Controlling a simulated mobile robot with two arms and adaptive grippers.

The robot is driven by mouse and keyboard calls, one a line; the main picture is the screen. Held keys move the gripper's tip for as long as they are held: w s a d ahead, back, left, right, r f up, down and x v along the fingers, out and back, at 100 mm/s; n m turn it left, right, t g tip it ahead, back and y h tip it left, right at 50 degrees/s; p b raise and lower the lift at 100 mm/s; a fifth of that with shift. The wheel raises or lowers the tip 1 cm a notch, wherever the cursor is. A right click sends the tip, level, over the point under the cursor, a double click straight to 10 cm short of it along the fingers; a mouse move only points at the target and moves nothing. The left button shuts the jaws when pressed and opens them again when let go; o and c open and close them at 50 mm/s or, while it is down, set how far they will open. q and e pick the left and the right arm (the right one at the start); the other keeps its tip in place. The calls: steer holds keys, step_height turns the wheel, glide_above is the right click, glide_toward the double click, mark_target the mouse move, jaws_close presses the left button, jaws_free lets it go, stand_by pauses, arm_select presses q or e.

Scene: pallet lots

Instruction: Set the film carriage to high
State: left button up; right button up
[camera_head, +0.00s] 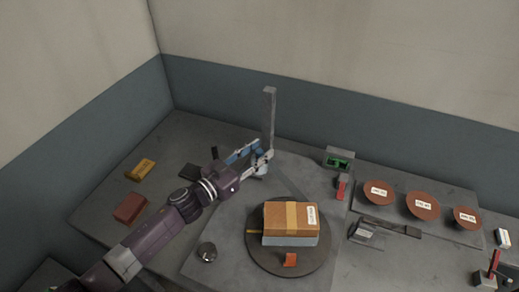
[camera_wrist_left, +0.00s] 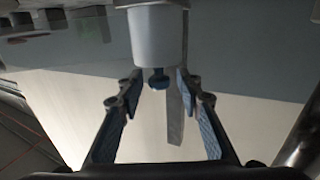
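The grey upright post (camera_head: 268,118) stands at the back of the turntable station. My left gripper (camera_head: 254,158) is at its lower part, partly covering the carriage there. In the left wrist view, a pale roll (camera_wrist_left: 157,35) has a small blue knob (camera_wrist_left: 158,80) at its end. The left gripper's fingers (camera_wrist_left: 159,88) are spread on either side of the knob, with gaps visible. The post (camera_wrist_left: 175,115) also shows between the fingers. Any height marks are too small to read. My right gripper is not in view.
A taped brown carton (camera_head: 291,217) sits on a pale block on the round turntable (camera_head: 257,258). Several reddish discs with labels (camera_head: 422,206) lie at right. A green-lit box (camera_head: 338,159) stands near the post. Red (camera_head: 130,208) and yellow (camera_head: 140,169) blocks lie at left.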

arm_select(q)
steer(key=shift+w+d, duration=0.15)
steer(key=shift+c, duration=0.3)
jaws_close()
step_height(320, 180, up, 5)
steer(key=p, duration=0.4)
steer(key=shift+f, duration=0.1)
